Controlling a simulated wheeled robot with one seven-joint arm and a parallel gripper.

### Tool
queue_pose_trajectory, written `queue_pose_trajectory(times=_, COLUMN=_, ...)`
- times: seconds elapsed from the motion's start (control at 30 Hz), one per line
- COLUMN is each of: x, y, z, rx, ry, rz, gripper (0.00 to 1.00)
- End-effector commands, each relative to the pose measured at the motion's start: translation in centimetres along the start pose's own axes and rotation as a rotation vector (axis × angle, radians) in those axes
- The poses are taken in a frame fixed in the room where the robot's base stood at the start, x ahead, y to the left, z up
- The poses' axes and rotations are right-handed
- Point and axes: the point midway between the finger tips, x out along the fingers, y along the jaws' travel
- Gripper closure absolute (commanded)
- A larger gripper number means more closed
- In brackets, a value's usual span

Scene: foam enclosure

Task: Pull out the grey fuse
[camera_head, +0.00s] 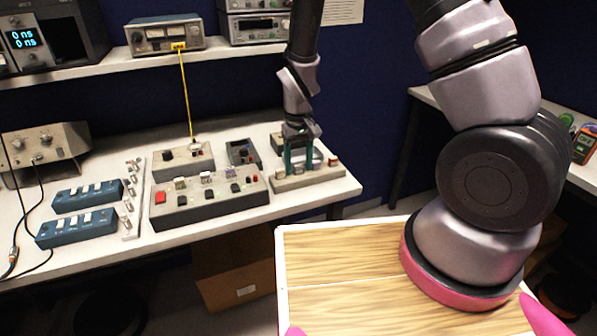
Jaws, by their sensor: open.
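My gripper (299,162) reaches down over a low grey block (310,178) at the right end of the bench. Its teal fingers are apart and point down at the block's top. Several small parts stand on this block, among them a pale upright piece (318,161) beside the fingers and an orange-tan one (333,161) at the right end. The grey fuse cannot be clearly told from the other small parts at this size, and the fingers and hand partly hide that spot. I cannot tell whether the fingers touch anything.
Left of my gripper lies a long control box (210,198) with a red button and several switches. Behind it are a smaller grey box (183,160) and a dark meter (242,153). Blue switch boxes (75,228) lie at left. A yellow cable (186,95) hangs from the shelf.

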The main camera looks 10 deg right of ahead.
Motion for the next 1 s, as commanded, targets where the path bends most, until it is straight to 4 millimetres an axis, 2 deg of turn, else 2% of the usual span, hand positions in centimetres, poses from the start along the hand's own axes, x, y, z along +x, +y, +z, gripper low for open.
queue_pose_trajectory(times=0.6, x=-0.01, y=-0.02, z=0.01, rx=0.0, ry=0.0, rz=0.0, gripper=0.4)
queue_pose_trajectory(times=0.63, x=-0.01, y=-0.02, z=0.01, rx=0.0, ry=0.0, rz=0.0, gripper=0.44)
queue_pose_trajectory(times=0.77, x=-0.01, y=-0.01, z=0.01, rx=0.0, ry=0.0, rz=0.0, gripper=0.94)
queue_pose_trajectory(times=0.8, x=-0.01, y=-0.01, z=0.01, rx=0.0, ry=0.0, rz=0.0, gripper=1.0)
queue_pose_trajectory(times=1.0, x=-0.01, y=0.0, z=0.01, rx=0.0, ry=0.0, rz=0.0, gripper=1.0)
